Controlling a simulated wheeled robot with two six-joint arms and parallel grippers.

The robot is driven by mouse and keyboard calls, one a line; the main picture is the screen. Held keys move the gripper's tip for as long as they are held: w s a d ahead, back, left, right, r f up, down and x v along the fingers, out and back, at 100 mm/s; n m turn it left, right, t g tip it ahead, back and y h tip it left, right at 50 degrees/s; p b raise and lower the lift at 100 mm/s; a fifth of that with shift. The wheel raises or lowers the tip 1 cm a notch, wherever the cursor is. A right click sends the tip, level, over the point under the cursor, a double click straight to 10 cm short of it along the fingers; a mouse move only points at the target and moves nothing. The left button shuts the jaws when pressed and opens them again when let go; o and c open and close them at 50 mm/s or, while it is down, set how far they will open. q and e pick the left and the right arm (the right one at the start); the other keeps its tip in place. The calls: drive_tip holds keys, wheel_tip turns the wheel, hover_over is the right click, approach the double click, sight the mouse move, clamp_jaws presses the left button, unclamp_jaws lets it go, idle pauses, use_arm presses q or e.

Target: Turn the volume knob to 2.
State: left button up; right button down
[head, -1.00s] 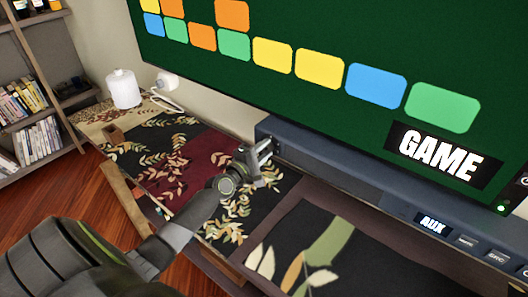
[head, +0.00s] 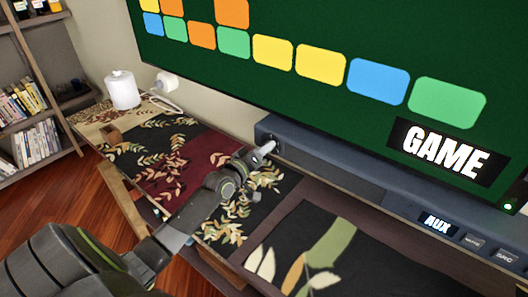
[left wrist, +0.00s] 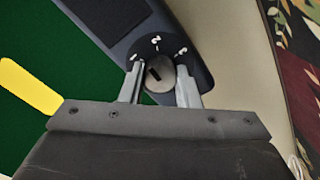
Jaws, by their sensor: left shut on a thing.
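The volume knob (left wrist: 160,73) is a round grey knob with a dark slot-like mark, on the end of the soundbar. White markings stand around it on a black dial (left wrist: 157,45); they look like 1, 2 and 3 from left to right in the left wrist view. The dark mark tilts up and left, roughly between the 1 and the 2. My left gripper (left wrist: 160,82) has one finger on each side of the knob and is shut on it. In the head view my left gripper (head: 268,152) covers most of the knob. My right gripper is not in view.
The long blue-grey soundbar (head: 335,172) stands below a large screen (head: 300,30) reading GAME. Its right part has an AUX display (head: 436,223) and buttons. A patterned cabinet top (head: 165,190) lies in front, with a white canister (head: 122,92) at the far left.

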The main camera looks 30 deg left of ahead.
use_arm(q)
drive_tip(key=m+b, duration=0.1)
drive_tip(key=m, duration=0.4)
drive_tip(key=shift+f+b, duration=0.1)
drive_tip(key=shift+b, duration=0.3)
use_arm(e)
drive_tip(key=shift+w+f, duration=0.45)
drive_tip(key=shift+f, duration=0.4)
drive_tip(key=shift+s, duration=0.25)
use_arm(q)
drive_tip(key=o, duration=1)
drive_tip(key=shift+s, duration=0.1)
drive_tip(key=s+p, duration=0.2)
drive_tip(key=s, duration=0.3)
drive_tip(key=s+a+p, duration=0.1)
drive_tip(key=s+p, duration=0.1)
drive_tip(key=s, duration=0.4)
drive_tip(key=s+p, duration=0.3)
drive_tip(key=s, duration=0.3)
drive_tip(key=shift+s+a, duration=0.1)
drive_tip(key=shift+a, duration=0.05)
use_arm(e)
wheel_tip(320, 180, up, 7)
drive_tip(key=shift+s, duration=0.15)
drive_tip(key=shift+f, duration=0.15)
